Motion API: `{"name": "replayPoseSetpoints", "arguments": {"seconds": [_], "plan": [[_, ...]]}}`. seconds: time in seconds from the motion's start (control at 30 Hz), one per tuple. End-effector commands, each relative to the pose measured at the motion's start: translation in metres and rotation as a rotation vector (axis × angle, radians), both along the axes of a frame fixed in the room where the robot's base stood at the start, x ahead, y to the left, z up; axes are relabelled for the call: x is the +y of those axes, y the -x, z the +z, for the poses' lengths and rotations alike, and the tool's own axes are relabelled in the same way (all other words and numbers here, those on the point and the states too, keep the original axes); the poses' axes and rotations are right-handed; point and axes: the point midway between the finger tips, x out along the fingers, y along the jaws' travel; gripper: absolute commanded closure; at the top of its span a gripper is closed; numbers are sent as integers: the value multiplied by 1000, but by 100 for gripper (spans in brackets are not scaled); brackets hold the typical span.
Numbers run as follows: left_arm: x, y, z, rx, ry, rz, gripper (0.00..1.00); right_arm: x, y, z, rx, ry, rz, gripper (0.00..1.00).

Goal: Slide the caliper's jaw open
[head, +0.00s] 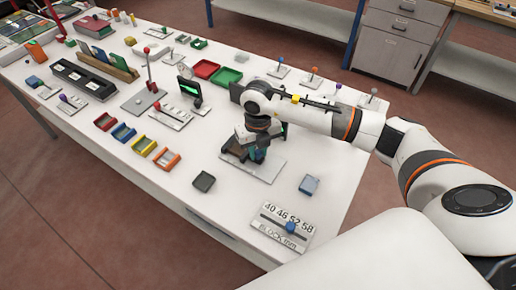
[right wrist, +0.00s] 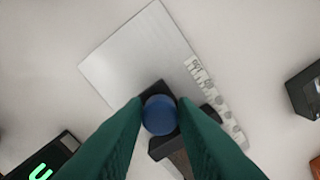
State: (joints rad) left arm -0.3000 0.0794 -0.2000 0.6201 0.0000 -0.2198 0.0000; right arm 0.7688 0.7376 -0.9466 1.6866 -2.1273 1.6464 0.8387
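The caliper stands on a pale base plate (head: 268,168) near the table's right side. In the right wrist view its plate (right wrist: 137,48), dark body (right wrist: 172,150) and printed scale strip (right wrist: 215,100) show. A round blue knob (right wrist: 159,114) sits on the dark part. My right gripper (right wrist: 160,108) points down over it, its green fingers on both sides of the knob and seemingly touching it. In the head view my right gripper (head: 256,150) hides much of the caliper. My left gripper is out of view.
A board marked 40 46 52 58 (head: 283,226) with a blue slider knob lies at the front edge. A grey-blue block (head: 309,185) and a dark tray (head: 204,181) are nearby. Coloured trays (head: 143,145) and a small display (head: 189,90) stand to the left.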

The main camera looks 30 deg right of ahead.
Motion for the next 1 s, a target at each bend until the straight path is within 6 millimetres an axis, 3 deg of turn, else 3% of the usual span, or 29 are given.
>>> {"name": "replayPoseSetpoints", "arguments": {"seconds": [0.03, 0.13, 0.37, 0.63, 0.93, 0.97, 1.0], "plan": [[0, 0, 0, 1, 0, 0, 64, 0, 0, 0, 0, 0, 0, 84], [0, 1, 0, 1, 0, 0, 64, 0, 0, 0, 0, 0, 0, 100], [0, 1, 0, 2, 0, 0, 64, -3, 4, 0, 0, 1, -2, 100], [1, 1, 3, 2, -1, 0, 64, -23, 37, 0, 0, 3, -1, 100], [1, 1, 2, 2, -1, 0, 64, -23, 38, 1, 0, 1, -1, 100], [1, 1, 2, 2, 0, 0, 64, -23, 38, 1, 0, 1, -1, 75], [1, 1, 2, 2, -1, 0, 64, -23, 38, 1, 0, 1, -1, 68]]}}
